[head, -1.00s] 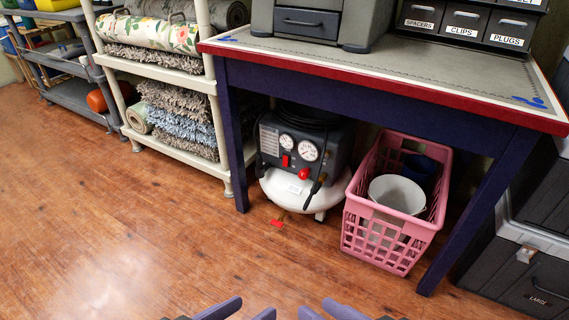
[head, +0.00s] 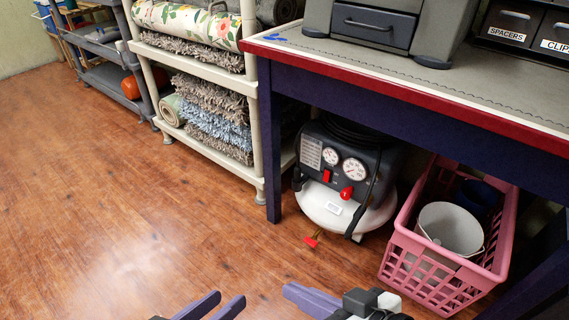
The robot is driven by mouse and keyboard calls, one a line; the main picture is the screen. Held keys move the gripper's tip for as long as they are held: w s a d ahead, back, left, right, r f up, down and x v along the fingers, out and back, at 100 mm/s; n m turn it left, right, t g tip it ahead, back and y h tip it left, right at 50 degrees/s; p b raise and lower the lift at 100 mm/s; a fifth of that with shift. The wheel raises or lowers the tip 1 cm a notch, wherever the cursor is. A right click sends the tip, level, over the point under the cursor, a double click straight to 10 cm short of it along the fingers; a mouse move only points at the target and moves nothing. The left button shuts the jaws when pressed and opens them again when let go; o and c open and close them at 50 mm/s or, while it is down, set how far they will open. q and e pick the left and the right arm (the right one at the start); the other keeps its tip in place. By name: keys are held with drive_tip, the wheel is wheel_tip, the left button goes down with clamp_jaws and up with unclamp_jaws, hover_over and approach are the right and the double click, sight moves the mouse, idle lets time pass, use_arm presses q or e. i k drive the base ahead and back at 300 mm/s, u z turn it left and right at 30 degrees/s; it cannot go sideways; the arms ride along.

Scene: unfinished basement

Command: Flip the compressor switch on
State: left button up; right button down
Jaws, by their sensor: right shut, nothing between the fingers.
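The compressor (head: 340,185) stands on the floor under the workbench, with a dark panel, two round gauges and a white tank. A red switch (head: 326,176) is on its panel below the left gauge; I cannot tell its position. A red knob (head: 346,192) sits to the right of the switch. My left gripper (head: 222,299) is at the bottom edge, open and empty, its two purple fingers apart. My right gripper (head: 290,290) is at the bottom middle, shut and empty, in front of and below the compressor, apart from it.
The workbench (head: 420,85) overhangs the compressor, with its leg (head: 271,150) just left of it. A pink basket (head: 440,272) holding a white bucket (head: 450,228) stands to the right. A shelf with rolled rugs (head: 200,80) is at left. The floor in front is clear.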

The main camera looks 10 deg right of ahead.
sight(326, 174)
drive_tip(key=i, duration=1.15)
drive_tip(key=z, duration=0.4)
